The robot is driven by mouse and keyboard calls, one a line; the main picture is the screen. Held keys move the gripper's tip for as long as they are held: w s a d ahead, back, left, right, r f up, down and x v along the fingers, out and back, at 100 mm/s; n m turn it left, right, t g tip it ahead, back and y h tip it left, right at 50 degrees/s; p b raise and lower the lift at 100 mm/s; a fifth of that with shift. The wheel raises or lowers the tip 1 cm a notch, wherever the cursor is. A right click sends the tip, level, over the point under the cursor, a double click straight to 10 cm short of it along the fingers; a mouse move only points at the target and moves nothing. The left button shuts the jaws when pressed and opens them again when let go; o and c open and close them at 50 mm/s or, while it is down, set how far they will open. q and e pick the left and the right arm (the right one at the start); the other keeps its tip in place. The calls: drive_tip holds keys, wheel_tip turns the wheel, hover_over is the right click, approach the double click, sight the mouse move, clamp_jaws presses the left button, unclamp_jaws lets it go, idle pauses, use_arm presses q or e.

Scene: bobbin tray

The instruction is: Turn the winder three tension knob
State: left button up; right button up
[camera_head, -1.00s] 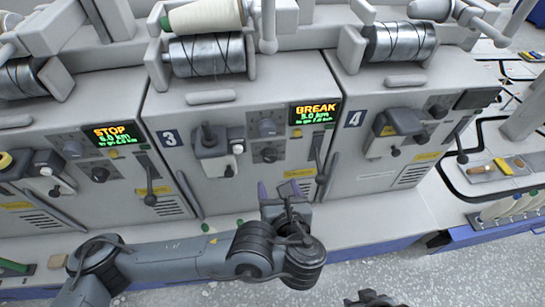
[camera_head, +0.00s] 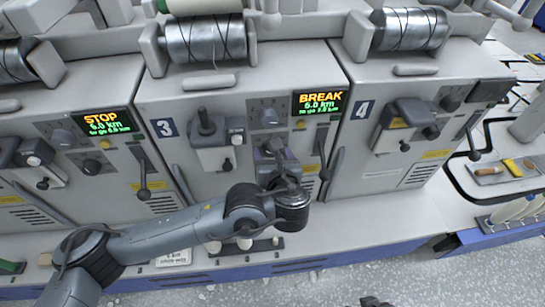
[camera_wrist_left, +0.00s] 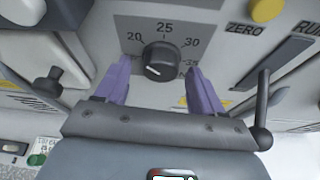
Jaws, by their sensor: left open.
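Winder three, marked by a blue "3" plate (camera_head: 165,128), has a grey front with a lit "BREAK" display (camera_head: 319,102). In the left wrist view a dark round knob (camera_wrist_left: 158,62) sits on a scale plate numbered 20, 25, 30 and 35. My left gripper (camera_head: 270,156) is in front of winder three's panel, open. Its two purple fingers stand to either side of the knob in the wrist view, apart from it. In the head view the gripper largely hides this knob. A dark bit at the bottom edge (camera_head: 372,302) may be my right gripper; its jaws do not show.
Another knob (camera_head: 268,117) sits higher on the same panel. A lever (camera_head: 323,165) hangs right of the gripper, and a black-handled box (camera_head: 212,140) juts out at left. Winder four (camera_head: 361,110) stands at right, a "STOP" winder (camera_head: 108,122) at left.

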use_arm(q)
drive_tip(key=c, duration=1.1)
drive_tip(key=shift+o, duration=0.2)
